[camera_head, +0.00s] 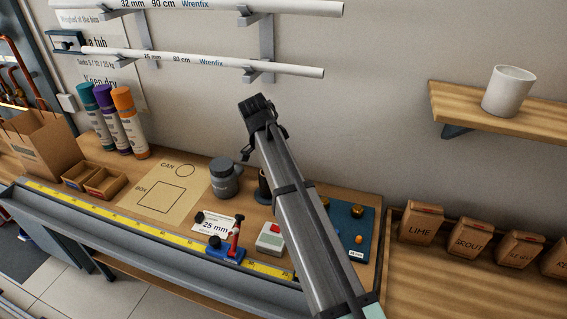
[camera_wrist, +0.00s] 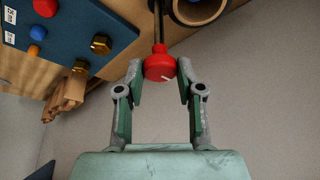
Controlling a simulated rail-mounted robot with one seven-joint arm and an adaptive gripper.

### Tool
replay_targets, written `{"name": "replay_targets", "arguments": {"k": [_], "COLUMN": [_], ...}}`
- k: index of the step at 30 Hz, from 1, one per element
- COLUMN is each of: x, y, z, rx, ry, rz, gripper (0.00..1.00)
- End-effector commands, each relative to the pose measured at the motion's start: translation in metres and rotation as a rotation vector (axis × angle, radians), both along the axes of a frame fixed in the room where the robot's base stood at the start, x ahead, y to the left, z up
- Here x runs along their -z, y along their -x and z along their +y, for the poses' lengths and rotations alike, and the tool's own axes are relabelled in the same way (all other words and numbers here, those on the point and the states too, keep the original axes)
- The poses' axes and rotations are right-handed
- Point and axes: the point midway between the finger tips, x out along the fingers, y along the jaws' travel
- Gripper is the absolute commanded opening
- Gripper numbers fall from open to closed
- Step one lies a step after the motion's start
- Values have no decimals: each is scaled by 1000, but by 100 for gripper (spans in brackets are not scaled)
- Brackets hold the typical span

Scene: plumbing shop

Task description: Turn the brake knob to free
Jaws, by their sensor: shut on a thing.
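The red knob (camera_wrist: 158,66) with a white pointer line sits at the end of a dark rod (camera_wrist: 158,25) in the wrist view. My gripper (camera_wrist: 160,76) has one finger on each side of the knob and is shut on it. The pointer line is slanted in the picture. I see no free or lock marking near it. In the head view my arm crosses the middle of the bench, and I cannot make out the gripped knob there.
A blue board (camera_wrist: 62,45) with brass fittings lies to the left. In the head view a grey jar (camera_head: 225,180) and a red tool on a blue base (camera_head: 228,250) stand left of my arm; a shelf (camera_head: 480,112) is right.

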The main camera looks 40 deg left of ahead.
Motion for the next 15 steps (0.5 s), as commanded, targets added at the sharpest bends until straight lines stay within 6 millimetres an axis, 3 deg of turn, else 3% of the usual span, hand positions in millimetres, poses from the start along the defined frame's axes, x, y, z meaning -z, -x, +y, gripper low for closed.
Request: {"name": "replay_targets", "arguments": {"k": [15], "x": [1], "y": [1], "z": [0], "rx": [73], "ry": [0], "rz": [2], "gripper": [2]}}
